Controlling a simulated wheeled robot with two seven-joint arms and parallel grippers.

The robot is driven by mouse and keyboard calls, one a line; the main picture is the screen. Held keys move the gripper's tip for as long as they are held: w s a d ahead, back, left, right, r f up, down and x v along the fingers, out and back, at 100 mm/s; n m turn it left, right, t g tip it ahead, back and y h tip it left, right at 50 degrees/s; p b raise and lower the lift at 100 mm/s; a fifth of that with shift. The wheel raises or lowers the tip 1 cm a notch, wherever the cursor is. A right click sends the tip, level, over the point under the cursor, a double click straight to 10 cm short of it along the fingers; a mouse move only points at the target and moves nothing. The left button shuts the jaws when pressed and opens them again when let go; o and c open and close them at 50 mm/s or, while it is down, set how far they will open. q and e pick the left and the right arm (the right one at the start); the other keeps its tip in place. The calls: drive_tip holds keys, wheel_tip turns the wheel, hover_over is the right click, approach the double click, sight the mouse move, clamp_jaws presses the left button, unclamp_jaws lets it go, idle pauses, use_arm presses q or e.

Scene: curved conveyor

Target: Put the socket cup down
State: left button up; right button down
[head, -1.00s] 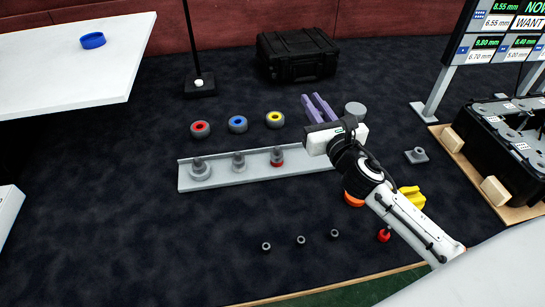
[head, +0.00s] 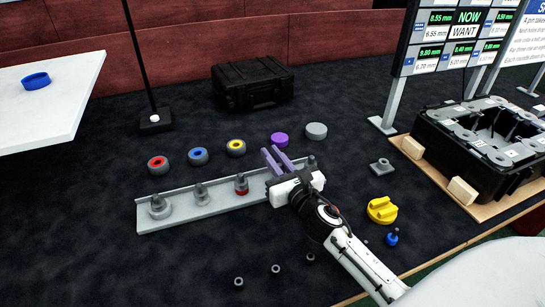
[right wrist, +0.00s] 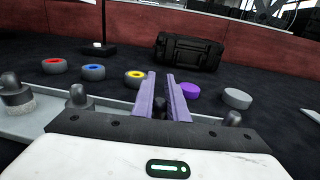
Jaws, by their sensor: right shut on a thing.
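My right gripper (head: 276,161) is over the grey rail (head: 222,205), its purple fingers pointing away from me. It is shut on the socket cup (right wrist: 160,106), of which only a small dark part shows between the fingers in the right wrist view. In the head view the cup is hidden by the gripper. I cannot tell whether it touches the rail. My left gripper is not in view.
Discs with red (head: 158,164), blue (head: 198,156) and yellow (head: 236,148) centres lie behind the rail, with a purple disc (head: 280,139) and a grey disc (head: 316,130). A yellow block (head: 382,210) and a black crate (head: 480,130) are at right. Small dark pieces (head: 275,269) lie in front.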

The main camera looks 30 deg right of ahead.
drive_tip(key=shift+f, duration=0.15)
drive_tip(key=c, duration=1.7)
unclamp_jaws()
drive_tip(key=shift+c, duration=0.2)
drive_tip(key=shift+s+r, duration=0.1)
drive_tip(key=shift+r, duration=0.1)
drive_tip(key=s, duration=0.3)
drive_tip(key=s+a, duration=0.1)
drive_tip(key=s, duration=0.6)
drive_tip(key=shift+s+a+f+b, duration=0.1)
drive_tip(key=shift+s+a+b, duration=0.1)
drive_tip(key=shift+a+b, duration=0.15)
drive_tip(key=shift+s+a, duration=0.1)
drive_tip(key=shift+s, duration=0.55)
